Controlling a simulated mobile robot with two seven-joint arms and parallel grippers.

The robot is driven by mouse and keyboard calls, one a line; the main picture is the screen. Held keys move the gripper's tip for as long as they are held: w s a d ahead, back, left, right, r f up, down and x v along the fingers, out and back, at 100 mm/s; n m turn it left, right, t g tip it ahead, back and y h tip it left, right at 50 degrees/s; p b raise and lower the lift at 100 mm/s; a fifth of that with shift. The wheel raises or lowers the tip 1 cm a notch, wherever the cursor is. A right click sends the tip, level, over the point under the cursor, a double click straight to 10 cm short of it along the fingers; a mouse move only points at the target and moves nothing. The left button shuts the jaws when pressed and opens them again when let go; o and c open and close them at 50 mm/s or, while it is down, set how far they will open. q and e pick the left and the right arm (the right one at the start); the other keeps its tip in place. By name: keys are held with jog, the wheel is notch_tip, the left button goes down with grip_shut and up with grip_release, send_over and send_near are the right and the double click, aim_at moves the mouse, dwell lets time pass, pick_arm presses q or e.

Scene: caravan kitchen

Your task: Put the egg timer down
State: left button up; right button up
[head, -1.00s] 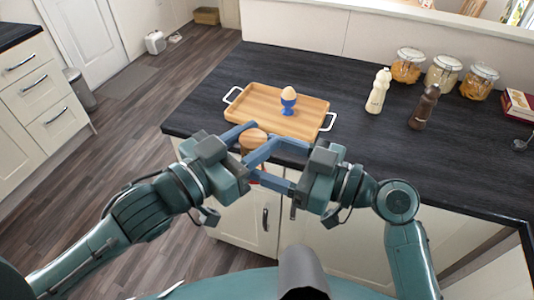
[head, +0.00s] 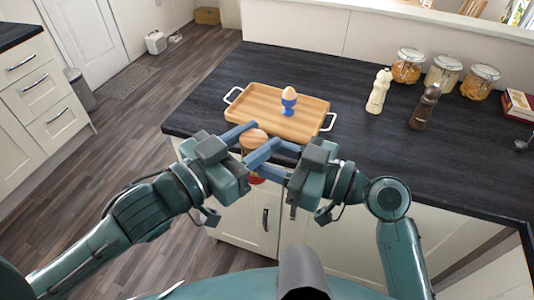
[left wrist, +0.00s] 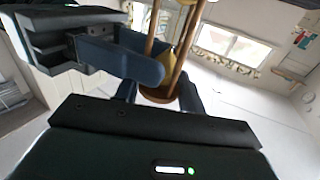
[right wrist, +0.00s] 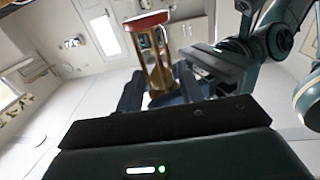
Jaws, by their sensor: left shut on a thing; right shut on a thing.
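The egg timer (head: 254,138) is an hourglass with wooden end discs, rods and a red end. It is held in the air just in front of the counter's front edge, near the tray. My left gripper (head: 264,135) is shut on it from the left, and my right gripper (head: 262,157) is shut on it from the right. The fingers hide much of its middle in the head view. Its rods and a wooden disc show in the left wrist view (left wrist: 160,95). Its red end is uppermost in the right wrist view (right wrist: 146,20).
The wooden tray (head: 240,108) with white handles lies on the dark counter (head: 350,165), bearing a blue egg cup (head: 289,103) with an egg (head: 289,92). The counter's middle is clear.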

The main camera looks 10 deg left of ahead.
pick_arm(q)
jog(key=o, duration=1.1)
jog(key=shift+w+a+r, duration=0.1)
jog(key=shift+w+r, duration=0.05)
jog(key=shift+r, duration=0.05)
jog(key=w+a+r+n+t+y, duration=0.4)
jog(key=w+a+n, duration=0.1)
jog(key=a+n, duration=0.15)
notch_tip(320, 180, down, 9)
jog(key=g+y, duration=0.2)
jog(key=s+a+f+g+y, duration=0.1)
jog(key=s+f+g, duration=0.1)
jog(key=s+f, duration=0.3)
jog(key=s+a+f+m+g+y, duration=0.1)
jog(key=s+f, duration=0.4)
jog(key=f, duration=0.9)
jog(key=s+a+f+g, duration=0.1)
jog(key=s+f+g, duration=0.2)
jog(key=f, duration=0.7)
jog(key=shift+s+y, duration=0.4)
jog(key=shift+s, duration=1)
